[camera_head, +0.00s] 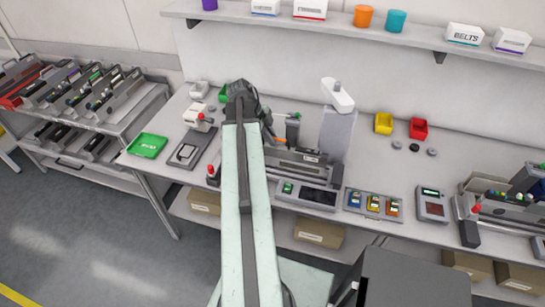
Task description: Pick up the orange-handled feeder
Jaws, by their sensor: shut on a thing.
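My gripper (246,98) is at the far end of my pale arm, above the back part of the workbench (365,165). Its fingers are dark and mostly hidden behind the wrist. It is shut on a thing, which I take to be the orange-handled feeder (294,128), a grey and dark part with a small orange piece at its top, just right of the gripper. The contact itself is hidden. A long dark setup fixture (305,163) lies on the bench below and to the right of it.
A feeder trolley (95,120) with several feeders stands at the left. A green tray (148,145) sits at the bench's left end. A white-topped column (338,125) stands close right of the gripper. A shelf (350,30) runs above. Another fixture (505,205) is at the far right.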

